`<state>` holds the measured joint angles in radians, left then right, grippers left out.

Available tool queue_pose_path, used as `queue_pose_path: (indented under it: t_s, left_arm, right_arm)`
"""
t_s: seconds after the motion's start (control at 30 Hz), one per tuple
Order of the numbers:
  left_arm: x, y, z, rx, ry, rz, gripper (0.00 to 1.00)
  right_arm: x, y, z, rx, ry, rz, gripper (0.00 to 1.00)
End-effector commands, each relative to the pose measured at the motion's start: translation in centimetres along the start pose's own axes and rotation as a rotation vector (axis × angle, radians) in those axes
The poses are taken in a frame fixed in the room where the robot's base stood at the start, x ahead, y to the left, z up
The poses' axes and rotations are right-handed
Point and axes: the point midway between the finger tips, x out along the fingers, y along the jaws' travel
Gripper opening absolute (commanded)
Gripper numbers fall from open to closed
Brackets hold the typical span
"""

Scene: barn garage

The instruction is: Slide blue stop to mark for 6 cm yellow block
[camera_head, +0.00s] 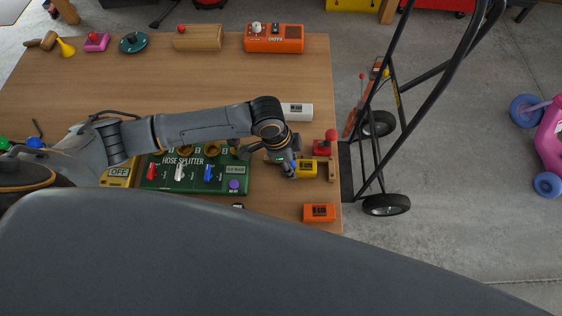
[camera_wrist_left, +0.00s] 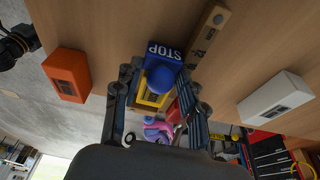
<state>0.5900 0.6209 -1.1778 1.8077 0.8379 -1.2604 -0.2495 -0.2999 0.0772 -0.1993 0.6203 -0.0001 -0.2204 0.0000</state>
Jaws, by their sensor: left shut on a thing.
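The blue stop (camera_wrist_left: 163,56), marked STOP and topped with a round blue knob (camera_wrist_left: 160,80), sits beside a wooden marked strip (camera_wrist_left: 207,37) in the left wrist view. My left gripper (camera_wrist_left: 157,88) is shut on the blue stop, with a finger on each side of it. The yellow block (camera_wrist_left: 143,101) is just beyond the stop, partly hidden by the knob. In the head view my left gripper (camera_head: 290,170) is beside the yellow block (camera_head: 307,169) and hides most of the stop. The strip's marks are too small to read. My right gripper is out of view.
A red-knobbed part (camera_head: 325,146) stands near the table's right edge. A white block (camera_head: 298,112) and an orange block (camera_head: 319,213) lie on either side. A green hose splitter panel (camera_head: 160,185) is left of the gripper. A hand truck (camera_head: 384,190) stands beyond the edge.

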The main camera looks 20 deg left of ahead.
Motion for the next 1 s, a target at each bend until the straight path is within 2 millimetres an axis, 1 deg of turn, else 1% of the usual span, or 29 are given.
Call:
queue_pose_path:
  t_s: [1.0]
  left_arm:
    - [0.6,-0.1,-3.1,0.0,0.004,-0.002,0.1]
  right_arm:
    - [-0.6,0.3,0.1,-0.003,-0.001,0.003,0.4]
